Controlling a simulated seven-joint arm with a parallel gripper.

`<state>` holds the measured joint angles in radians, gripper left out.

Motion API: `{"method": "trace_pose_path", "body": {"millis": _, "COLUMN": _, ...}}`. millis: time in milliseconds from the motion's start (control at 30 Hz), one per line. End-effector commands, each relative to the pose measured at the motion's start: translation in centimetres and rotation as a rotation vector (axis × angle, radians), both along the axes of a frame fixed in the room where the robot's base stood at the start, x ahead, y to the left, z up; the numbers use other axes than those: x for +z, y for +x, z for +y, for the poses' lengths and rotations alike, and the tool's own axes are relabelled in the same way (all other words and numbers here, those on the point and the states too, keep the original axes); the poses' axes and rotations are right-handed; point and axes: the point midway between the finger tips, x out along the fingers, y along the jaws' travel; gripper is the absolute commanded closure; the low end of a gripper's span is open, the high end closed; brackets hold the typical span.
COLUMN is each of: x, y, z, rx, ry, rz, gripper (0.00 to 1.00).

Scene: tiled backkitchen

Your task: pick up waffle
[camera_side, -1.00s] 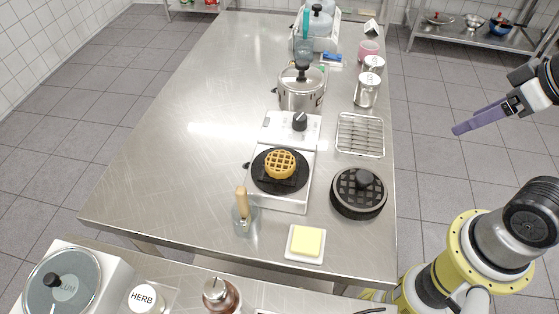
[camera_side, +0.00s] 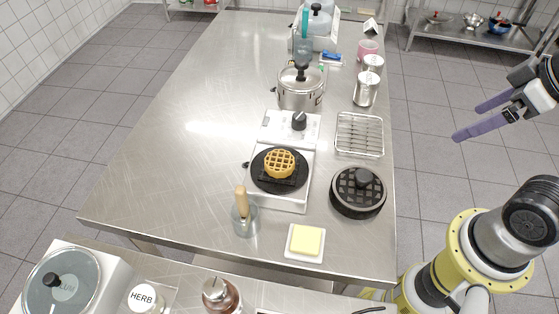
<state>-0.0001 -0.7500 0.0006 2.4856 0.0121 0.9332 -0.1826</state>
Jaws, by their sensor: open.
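The waffle (camera_side: 280,163) is round, golden brown and gridded. It lies on the black round plate (camera_side: 262,181) of a silver cooker, near the middle of the steel table. My gripper (camera_side: 467,121) is open and empty, with two purple fingers apart. It is at the right of the view, beyond the table's right edge, well away from the waffle and pointing left toward the table.
A black round waffle-iron lid (camera_side: 357,204) and a wire rack (camera_side: 360,134) lie right of the cooker. A wooden-handled scraper (camera_side: 241,205) stands front left, butter on a white dish (camera_side: 306,241) in front. A pot (camera_side: 301,90) stands behind. The table's left side is clear.

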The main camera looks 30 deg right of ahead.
Motion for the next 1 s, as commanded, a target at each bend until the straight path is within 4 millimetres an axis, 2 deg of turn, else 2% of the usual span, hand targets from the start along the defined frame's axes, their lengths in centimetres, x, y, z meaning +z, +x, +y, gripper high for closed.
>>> {"method": "trace_pose_path", "body": {"millis": 167, "x": 4.7, "y": 3.0, "z": 1.7, "rx": 0.371, "ry": -0.113, "rz": 0.001, "gripper": 0.0}}
{"method": "trace_pose_path", "body": {"millis": 300, "x": 7.7, "y": 7.3, "z": 4.8, "rx": 0.744, "ry": -0.178, "rz": 0.032, "gripper": 0.0}}
{"method": "trace_pose_path", "body": {"millis": 433, "x": 9.0, "y": 11.7, "z": 8.8, "rx": 1.068, "ry": -0.205, "rz": 0.051, "gripper": 0.0}}
{"method": "trace_pose_path", "body": {"millis": 567, "x": 8.6, "y": 15.5, "z": 13.5, "rx": 1.334, "ry": -0.202, "rz": 0.069, "gripper": 0.0}}
{"method": "trace_pose_path", "body": {"millis": 700, "x": 6.7, "y": 18.2, "z": 18.2, "rx": 1.502, "ry": -0.171, "rz": 0.104, "gripper": 0.0}}
{"method": "trace_pose_path", "body": {"millis": 833, "x": 4.4, "y": 19.3, "z": 21.1, "rx": 1.559, "ry": -0.146, "rz": 0.149, "gripper": 0.0}}
{"method": "trace_pose_path", "body": {"millis": 1000, "x": 2.2, "y": 19.0, "z": 22.6, "rx": 1.594, "ry": -0.132, "rz": 0.195, "gripper": 0.0}}
